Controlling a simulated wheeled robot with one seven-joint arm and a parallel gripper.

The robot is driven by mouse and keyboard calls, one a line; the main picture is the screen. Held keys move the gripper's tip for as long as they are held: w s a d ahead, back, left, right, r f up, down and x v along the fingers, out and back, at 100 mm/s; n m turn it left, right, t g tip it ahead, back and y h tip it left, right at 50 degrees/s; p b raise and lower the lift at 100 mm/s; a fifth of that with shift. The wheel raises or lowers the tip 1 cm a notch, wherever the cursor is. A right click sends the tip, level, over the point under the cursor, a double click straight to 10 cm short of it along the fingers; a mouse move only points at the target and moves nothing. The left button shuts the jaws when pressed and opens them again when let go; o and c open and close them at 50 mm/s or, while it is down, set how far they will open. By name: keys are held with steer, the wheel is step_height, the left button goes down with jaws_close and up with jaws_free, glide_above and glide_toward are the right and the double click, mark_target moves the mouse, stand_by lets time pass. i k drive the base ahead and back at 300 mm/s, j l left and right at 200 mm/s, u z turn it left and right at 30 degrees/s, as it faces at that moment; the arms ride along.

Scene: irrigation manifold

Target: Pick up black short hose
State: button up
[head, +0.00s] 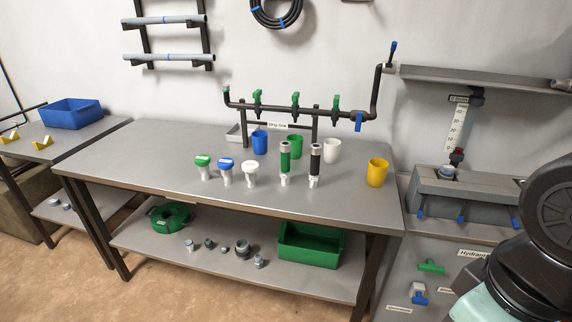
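The black short hose (315,162) stands upright on the grey workbench (195,135), toward the right of its middle. It has a light grey cap at its top, and its lower end sits in or on a small white base (314,182). A similar green short hose (285,158) stands just to its left, a small gap apart. My gripper is not in view; only part of my own arm shows at the lower right, well to the right of the hose.
A white cup (332,150) and green cup (295,146) stand behind the hoses; a yellow cup (377,172) stands right. Several capped white fittings (250,173) are to the left. The manifold pipe (320,112) with green valves runs behind. The front left bench top is clear.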

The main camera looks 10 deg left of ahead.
mark_target(313, 174)
steer(key=z, duration=0.7)
steer(key=u, duration=1.3)
steer(key=z, duration=0.25)
steer(key=i+j+z, duration=0.2)
steer(key=z, duration=0.2)
steer(key=i+j+z, duration=0.1)
steer(key=j+z, duration=0.25)
steer(key=i+j+z, duration=0.15)
steer(key=z, duration=0.25)
steer(key=i+j+z, duration=0.1)
steer(key=j, duration=0.6)
steer(key=i+j+z, duration=0.15)
steer(key=j, duration=0.6)
steer(key=i+j+z, duration=0.1)
steer(key=j, duration=0.6)
